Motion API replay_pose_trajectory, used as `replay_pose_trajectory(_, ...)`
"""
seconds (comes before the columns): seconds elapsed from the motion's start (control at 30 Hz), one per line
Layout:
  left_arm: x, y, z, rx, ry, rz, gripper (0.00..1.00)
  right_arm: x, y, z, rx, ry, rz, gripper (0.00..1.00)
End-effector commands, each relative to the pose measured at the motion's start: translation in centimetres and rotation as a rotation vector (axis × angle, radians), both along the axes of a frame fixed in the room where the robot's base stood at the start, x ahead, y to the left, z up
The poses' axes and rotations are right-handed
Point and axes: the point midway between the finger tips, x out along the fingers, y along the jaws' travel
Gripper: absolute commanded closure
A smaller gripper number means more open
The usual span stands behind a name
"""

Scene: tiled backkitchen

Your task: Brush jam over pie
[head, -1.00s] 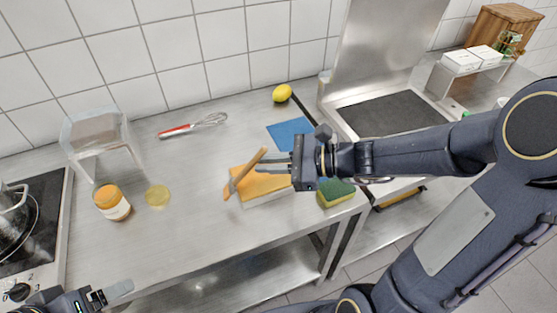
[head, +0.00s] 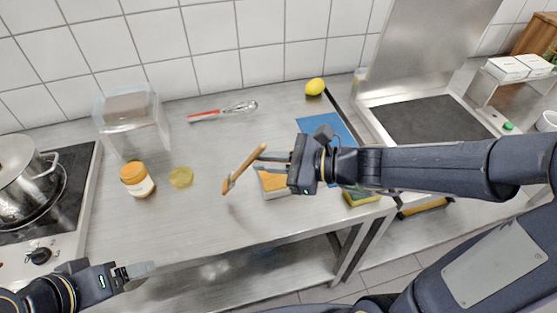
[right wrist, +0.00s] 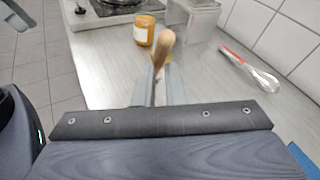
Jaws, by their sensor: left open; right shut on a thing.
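My right gripper (head: 264,163) is shut on a wooden-handled brush (head: 246,167). The brush is tilted, with its head down to the left, and is in the air left of the pie. In the right wrist view the brush handle (right wrist: 163,47) stands between the fingers. The orange-topped pie (head: 273,182) sits in a light tray on the counter, partly hidden by my right gripper. The jam jar (head: 137,180), orange with a white label, stands upright further left; it also shows in the right wrist view (right wrist: 144,30). My left gripper (head: 145,270) is open and empty at the counter's front left.
A yellowish disc (head: 181,177) lies right of the jar. A whisk (head: 223,111), a lemon (head: 315,87) and a blue cloth (head: 318,123) lie further back. A clear box (head: 132,118) and a pot on the stove (head: 26,180) stand left. The counter between disc and pie is clear.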

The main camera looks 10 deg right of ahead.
Motion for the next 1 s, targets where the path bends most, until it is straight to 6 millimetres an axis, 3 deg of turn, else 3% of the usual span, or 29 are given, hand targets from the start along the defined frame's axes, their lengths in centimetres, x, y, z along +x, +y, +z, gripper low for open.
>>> replay_pose_trajectory(0.6, 0.0, 0.0, -2.0, 0.0, 0.0, 0.0, 0.22, -0.2, 3.6, -0.2, 0.0, -0.001, 0.001, 1.0)
replay_pose_trajectory(1.0, 0.0, 0.0, -2.2, 0.0, 0.0, 0.0, 0.22, -1.5, 3.5, -0.2, 0.0, 0.0, -0.001, 1.0)
